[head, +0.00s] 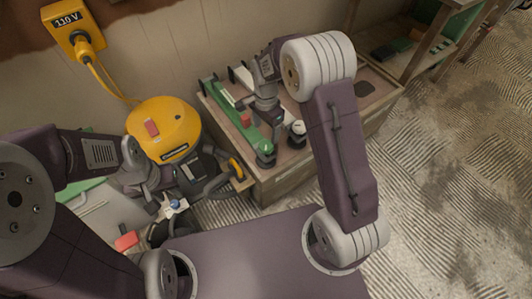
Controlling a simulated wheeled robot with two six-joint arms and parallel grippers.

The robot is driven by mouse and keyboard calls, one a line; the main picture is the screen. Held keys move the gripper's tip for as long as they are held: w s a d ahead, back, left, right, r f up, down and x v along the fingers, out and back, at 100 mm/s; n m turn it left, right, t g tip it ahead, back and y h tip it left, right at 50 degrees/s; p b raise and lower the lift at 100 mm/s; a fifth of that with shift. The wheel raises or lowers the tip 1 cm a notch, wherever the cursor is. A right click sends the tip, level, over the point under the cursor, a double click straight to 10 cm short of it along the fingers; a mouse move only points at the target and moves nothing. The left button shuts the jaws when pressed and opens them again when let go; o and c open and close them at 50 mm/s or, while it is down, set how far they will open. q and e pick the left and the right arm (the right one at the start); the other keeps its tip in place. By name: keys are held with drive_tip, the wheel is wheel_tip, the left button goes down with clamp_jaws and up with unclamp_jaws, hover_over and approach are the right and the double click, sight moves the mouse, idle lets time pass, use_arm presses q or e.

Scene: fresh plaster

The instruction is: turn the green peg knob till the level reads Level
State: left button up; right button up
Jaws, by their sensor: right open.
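A long green level-like bar (226,98) lies on top of a wooden bench (285,182) in the upper middle of the head view. A small red block (245,120) sits on it. A green knob (265,149) stands at its near end, by the bench's front edge. My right gripper (268,121) points down from above, just behind the green knob and apart from it; it is open. No level reading is legible. My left gripper (172,207) is low at the left, away from the bench, beside a small blue and white part; its fingers are unclear.
A white-topped knob (298,127) stands right of the green knob. A yellow rounded machine (163,128) stands left of the bench, with a cable to a yellow 110 V box (72,27) on the wall. Ridged floor (440,200) is clear at right.

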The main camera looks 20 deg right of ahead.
sight(266, 145)
wheel_tip(266, 145, down, 9)
drive_tip(key=b, duration=0.4)
drive_tip(key=shift+r+b, duration=0.1)
drive_tip(key=shift+b, duration=0.25)
drive_tip(key=shift+c, duration=0.3)
drive_tip(key=c, duration=1.3)
drive_tip(key=shift+s+r+p, duration=0.1)
drive_tip(key=shift+r+p, duration=0.1)
drive_tip(key=shift+p, duration=0.35)
drive_tip(key=n+p, duration=0.3)
drive_tip(key=shift+r, duration=0.1)
drive_tip(key=shift+n+p, duration=1)
drive_tip(key=shift+p, duration=0.25)
drive_tip(key=shift+f+n+p, duration=0.25)
drive_tip(key=shift+n+p, duration=0.35)
drive_tip(key=shift+n, duration=0.2)
